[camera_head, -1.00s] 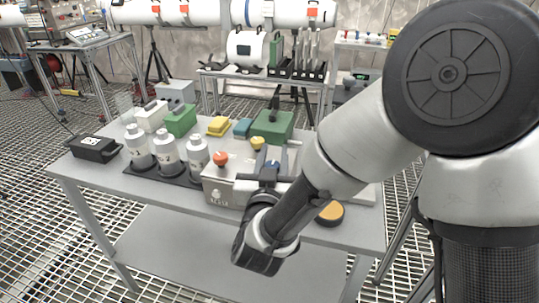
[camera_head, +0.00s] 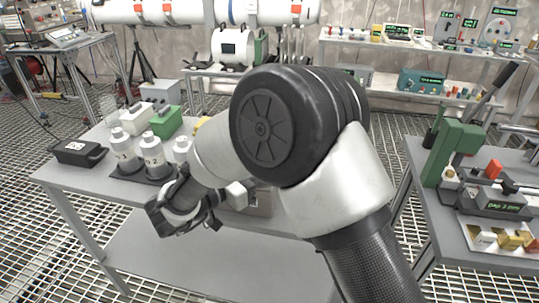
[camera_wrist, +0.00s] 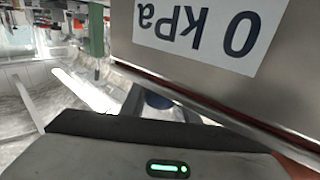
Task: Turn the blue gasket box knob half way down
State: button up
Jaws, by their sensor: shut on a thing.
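The gasket box shows in the wrist view as a grey metal face (camera_wrist: 205,88) with an upside-down "0 kPa" label (camera_wrist: 196,30). A blue round knob (camera_wrist: 157,99) shows in part beside it, just past the dark body of my gripper. The fingers are shut on the blue knob, though the grip itself is largely hidden. How far the knob is turned cannot be told.
White bottles (camera_head: 152,155), a green box (camera_head: 166,121) and a black case (camera_head: 78,153) stand on the table's left. A second bench (camera_head: 490,262) with a green press (camera_head: 452,155) is at the right. The table's front left (camera_head: 110,187) is clear.

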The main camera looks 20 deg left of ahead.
jog(key=shift+d+r+m+g+h, duration=0.1)
jog(key=shift+m+g+h, duration=0.2)
jog(key=shift+m+h, duration=0.15)
jog(key=o, duration=1.1)
jog(key=shift+c, duration=0.2)
jog(key=p+v, duration=0.3)
jog(key=v, duration=1.4)
jog(key=shift+s, duration=0.2)
